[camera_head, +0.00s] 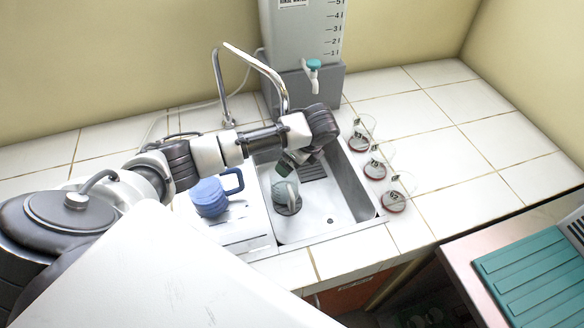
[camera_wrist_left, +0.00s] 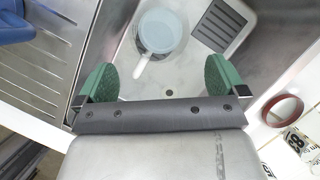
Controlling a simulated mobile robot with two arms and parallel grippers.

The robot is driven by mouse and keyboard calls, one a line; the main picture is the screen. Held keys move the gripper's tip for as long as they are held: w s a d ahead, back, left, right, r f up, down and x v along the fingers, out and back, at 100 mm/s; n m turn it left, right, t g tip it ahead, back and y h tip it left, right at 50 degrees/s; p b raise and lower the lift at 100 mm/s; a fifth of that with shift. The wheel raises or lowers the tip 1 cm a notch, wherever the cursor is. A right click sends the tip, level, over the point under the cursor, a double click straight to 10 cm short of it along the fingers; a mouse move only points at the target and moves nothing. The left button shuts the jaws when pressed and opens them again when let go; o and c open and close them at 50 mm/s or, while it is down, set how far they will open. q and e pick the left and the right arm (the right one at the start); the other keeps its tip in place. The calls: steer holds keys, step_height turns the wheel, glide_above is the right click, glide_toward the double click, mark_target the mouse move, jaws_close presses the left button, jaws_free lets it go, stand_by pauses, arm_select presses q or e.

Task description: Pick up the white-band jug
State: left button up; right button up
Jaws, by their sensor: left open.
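A jug (camera_head: 286,190) with a pale, greyish body and a dark base stands in the sink, below my left gripper (camera_head: 292,165). In the left wrist view the jug (camera_wrist_left: 162,32) shows from above as a pale blue round top with a white handle pointing toward me. I cannot make out a white band on it. My left gripper (camera_wrist_left: 157,82) is open and empty, its green fingers apart on either side of the handle's end in that view. The jug lies beyond the fingertips and no contact shows. My right gripper is not in view.
A blue jug (camera_head: 209,197) stands on the drainboard (camera_head: 245,238) left of the sink (camera_head: 345,210). A curved tap (camera_head: 262,68) rises behind the sink. Three clear vessels with red rings and tags, one here (camera_head: 394,201), stand along its right edge. A large water tank (camera_head: 305,45) stands behind.

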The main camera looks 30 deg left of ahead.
mark_target(287, 189)
arm_select(q)
steer(key=x, duration=0.9)
steer(key=shift+f+p, duration=0.35)
steer(key=shift+p, duration=0.1)
steer(key=shift+d+r, duration=0.1)
steer(key=shift+d, duration=0.05)
steer(key=c, duration=1.4)
steer(key=shift+r, duration=0.15)
steer(key=shift+c, duration=0.2)
